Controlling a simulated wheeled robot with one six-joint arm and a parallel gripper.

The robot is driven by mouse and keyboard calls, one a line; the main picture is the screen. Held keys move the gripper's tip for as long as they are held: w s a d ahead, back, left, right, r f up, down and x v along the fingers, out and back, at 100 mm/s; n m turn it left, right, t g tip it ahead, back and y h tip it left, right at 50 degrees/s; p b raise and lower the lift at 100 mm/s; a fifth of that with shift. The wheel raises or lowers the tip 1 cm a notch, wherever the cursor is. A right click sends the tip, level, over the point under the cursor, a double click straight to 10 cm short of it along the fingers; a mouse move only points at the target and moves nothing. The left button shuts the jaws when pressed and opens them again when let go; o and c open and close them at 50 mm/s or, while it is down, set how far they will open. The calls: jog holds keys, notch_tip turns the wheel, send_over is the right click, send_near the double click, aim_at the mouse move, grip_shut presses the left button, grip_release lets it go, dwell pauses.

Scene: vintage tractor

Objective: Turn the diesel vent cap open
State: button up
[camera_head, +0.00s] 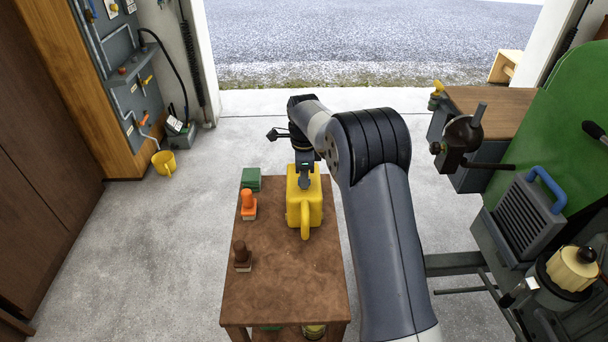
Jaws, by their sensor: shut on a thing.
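A yellow diesel can (301,214) stands upright near the far end of the brown wooden table, with its yellow spout or handle part toward me. My gripper (305,186) points down onto the top of the can and is shut on a small part there, which I take to be the vent cap. The cap itself is hidden by the jaws, so how far it is turned cannot be seen.
On the table (285,290), a green block (251,179), an orange-handled tool (248,206) and a brown-handled tool (242,256) stand left of the can. The green tractor (570,150) is at the right. A yellow bucket (164,163) stands on the floor at left.

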jog(key=shift+n, duration=0.3)
jog(key=n+p, duration=0.1)
jog(key=n, duration=0.2)
jog(key=shift+n, duration=0.3)
jog(key=n+p, duration=0.1)
jog(key=n, duration=0.3)
jog(key=shift+n, duration=0.3)
jog(key=n, duration=0.4)
jog(key=shift+p, duration=0.35)
jog(key=shift+n, duration=2.5)
jog(key=o, duration=1)
